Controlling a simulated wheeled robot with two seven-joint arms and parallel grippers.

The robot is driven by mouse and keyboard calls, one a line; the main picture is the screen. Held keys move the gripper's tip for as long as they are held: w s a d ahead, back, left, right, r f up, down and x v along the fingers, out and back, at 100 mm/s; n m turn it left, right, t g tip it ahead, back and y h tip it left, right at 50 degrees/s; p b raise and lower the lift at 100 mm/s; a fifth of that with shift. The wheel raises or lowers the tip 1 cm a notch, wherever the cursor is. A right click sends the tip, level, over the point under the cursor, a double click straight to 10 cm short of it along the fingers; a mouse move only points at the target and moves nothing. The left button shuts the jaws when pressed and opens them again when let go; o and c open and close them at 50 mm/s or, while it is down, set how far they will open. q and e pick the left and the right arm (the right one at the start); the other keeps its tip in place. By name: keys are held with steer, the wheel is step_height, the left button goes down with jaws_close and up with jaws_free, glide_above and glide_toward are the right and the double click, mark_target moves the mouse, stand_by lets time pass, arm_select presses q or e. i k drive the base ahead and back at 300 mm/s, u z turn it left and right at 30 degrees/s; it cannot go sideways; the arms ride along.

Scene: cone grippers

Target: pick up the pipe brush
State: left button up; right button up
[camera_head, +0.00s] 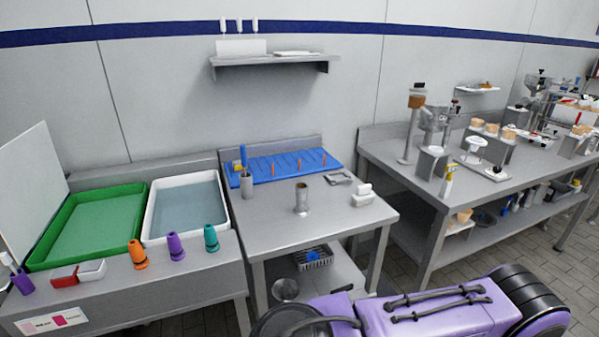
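A blue-handled tool (243,155), which looks like the pipe brush, stands upright in a metal cup (247,186) at the back left of the middle steel table. Its lower end is hidden in the cup, so I cannot see bristles. A short metal pipe (301,198) stands upright near the middle of that table, apart from the cup. Neither of my grippers can be made out in the head view. A purple and black part of my own body fills the lower right.
A blue pegged mat (290,166) lies behind the pipe. Green (52,239) and white (154,230) trays are set in the left counter, with orange (138,255), purple (176,247) and teal (211,238) cones in front. The middle table's front (280,237) is clear.

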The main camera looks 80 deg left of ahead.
mark_target(242, 147)
steer(key=u, duration=0.05)
steer(key=i, duration=0.15)
steer(key=u, duration=1.35)
